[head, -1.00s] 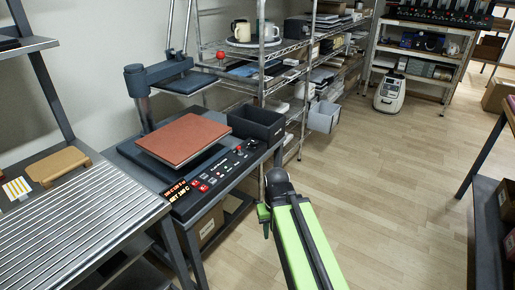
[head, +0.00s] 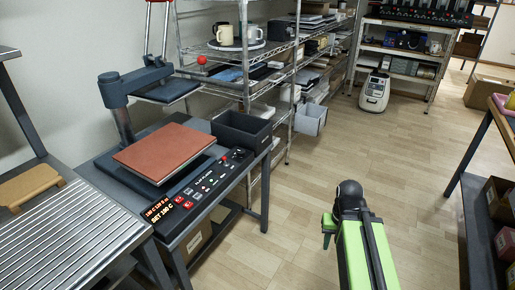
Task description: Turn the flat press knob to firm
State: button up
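The flat press (head: 127,115) stands on a grey table at the left, its upper arm swung up and aside from the reddish-brown pad (head: 165,148). Its black control panel (head: 200,186) runs along the front edge, with lit orange readouts and red switches. A round dark knob (head: 239,154) sits at the panel's far right end; its setting is too small to read. My gripper (head: 328,238), at the end of the green arm, hangs over the floor right of the press, well apart from the knob. Its fingers overlap, so its opening is unclear.
A dark open bin (head: 242,130) stands on the table just behind the knob. A wire shelf (head: 246,85) with mugs is behind it. A ribbed metal table (head: 70,235) is at the left front.

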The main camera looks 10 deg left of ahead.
aim_at(240, 152)
jog(key=u, duration=0.05)
jog(key=i, duration=0.85)
jog(key=u, duration=0.45)
